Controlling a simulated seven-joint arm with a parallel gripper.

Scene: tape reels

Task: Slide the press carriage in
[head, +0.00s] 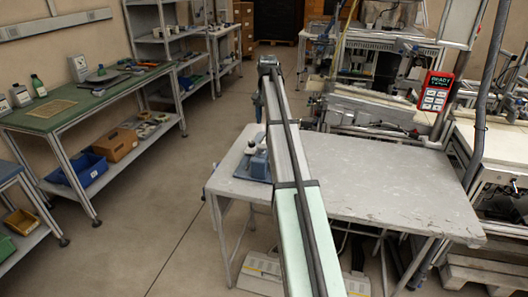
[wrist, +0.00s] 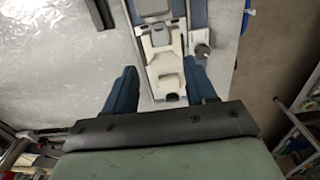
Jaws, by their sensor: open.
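The press shows in the wrist view as a blue-edged base with a pale track (wrist: 153,32) running up the picture. The pale piece on it, which looks like the press carriage (wrist: 166,47), lies ahead of my gripper (wrist: 160,68). My gripper is open, with one blue finger on each side of the track's near end. I cannot tell whether the fingers touch anything. A round knob (wrist: 202,51) stands to the right of the track. In the head view the blue press (head: 256,167) sits at the table's left end, partly hidden by my arm.
The grey worktable (head: 380,185) is bare to the right of my arm. A red-framed panel reading READY (head: 435,92) stands behind it at the right. A green-topped bench (head: 75,105) with bottles is at the left, across open floor.

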